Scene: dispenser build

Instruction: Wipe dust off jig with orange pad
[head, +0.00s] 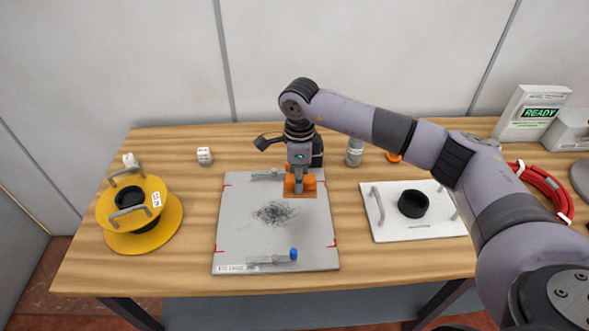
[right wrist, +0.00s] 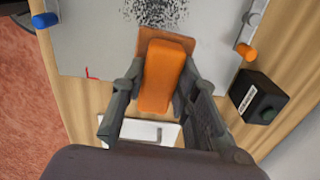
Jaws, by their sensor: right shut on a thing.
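The jig is a light grey plate (head: 235,205) with red corner marks, lying on the wooden table. A dark patch of dust (head: 275,212) lies near its middle; it also shows in the right wrist view (right wrist: 155,10). My right gripper (head: 299,182) is above the jig's upper right part, shut on the orange pad (right wrist: 165,75). The pad's brownish underside edge (head: 300,194) is down at the plate, right of and beyond the dust; I cannot tell if it touches. The left gripper is not in view.
A blue-ended clamp (head: 272,258) sits at the jig's near edge. A yellow spool (head: 140,213) is left. A white plate (head: 385,225) with a black ring (head: 413,203) is right. A black box (right wrist: 259,97), a bottle (head: 354,151) and a white cube (head: 204,155) stand behind.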

